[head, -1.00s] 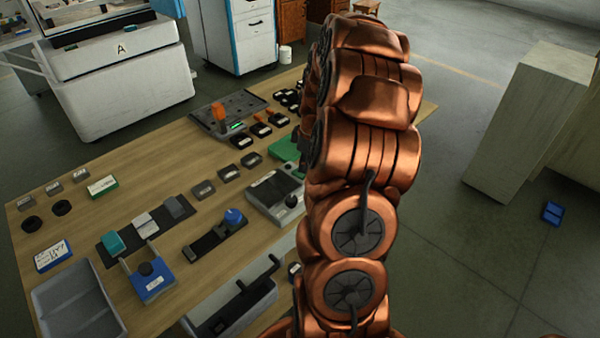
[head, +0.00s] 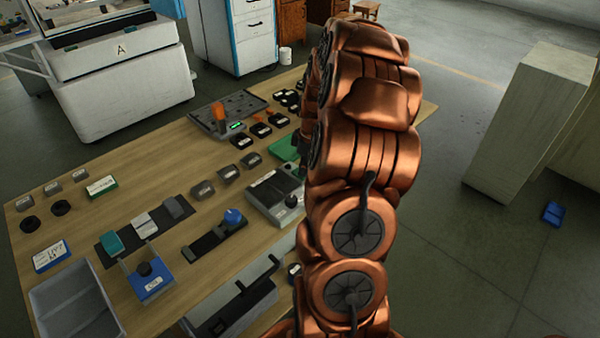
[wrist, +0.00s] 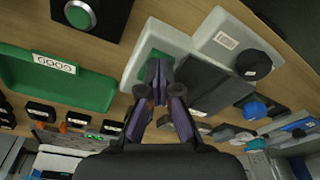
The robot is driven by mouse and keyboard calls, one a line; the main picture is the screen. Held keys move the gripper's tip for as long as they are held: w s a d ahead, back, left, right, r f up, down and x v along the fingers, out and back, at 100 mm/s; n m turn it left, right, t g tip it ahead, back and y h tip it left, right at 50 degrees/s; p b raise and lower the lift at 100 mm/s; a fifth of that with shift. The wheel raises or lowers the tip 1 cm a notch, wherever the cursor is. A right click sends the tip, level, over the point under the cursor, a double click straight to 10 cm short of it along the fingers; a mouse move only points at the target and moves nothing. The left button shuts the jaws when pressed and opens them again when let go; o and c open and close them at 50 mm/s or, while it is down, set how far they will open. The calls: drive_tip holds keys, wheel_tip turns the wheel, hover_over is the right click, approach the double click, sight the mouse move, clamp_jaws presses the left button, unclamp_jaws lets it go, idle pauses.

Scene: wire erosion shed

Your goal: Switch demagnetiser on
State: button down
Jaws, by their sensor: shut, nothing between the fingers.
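A grey device (head: 266,208) with a dark top plate, a label and a black knob stands near the table's right edge. It looks like the demagnetiser, but I cannot read its label. In the wrist view its dark plate (wrist: 210,84), white label (wrist: 227,40) and black knob (wrist: 253,63) show, beside a green panel (wrist: 150,62) on light grey housing. In the head view my arm hides the gripper.
A green tray (wrist: 50,82) lies left of the fingers in the wrist view. A black box with a round green button (wrist: 81,14) is beyond it. Several small blocks and a black rail with a blue knob (head: 232,217) stand on the wooden table (head: 150,180).

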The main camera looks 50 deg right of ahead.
drive_tip(key=shift+r, duration=3.4)
drive_tip(key=shift+a, duration=0.15)
drive_tip(key=s+a+r+m+g+p, duration=0.1)
drive_tip(key=s+a+r, duration=0.25)
drive_tip(key=a, duration=0.75)
drive_tip(key=s+a+r+m+g+p, duration=0.15)
drive_tip(key=a+r, duration=0.25)
drive_tip(key=a, duration=0.7)
drive_tip(key=s+a+m, duration=0.1)
drive_tip(key=s+a, duration=0.4)
drive_tip(key=s, duration=0.4)
drive_tip(key=s+a+r+m+p, duration=0.1)
drive_tip(key=s+a+m, duration=0.1)
drive_tip(key=s+a, duration=0.3)
drive_tip(key=s+g, duration=0.1)
drive_tip(key=s, duration=0.3)
drive_tip(key=shift+s+a+h, duration=0.25)
drive_tip(key=shift+s+h, duration=0.05)
drive_tip(key=shift+h, duration=0.1)
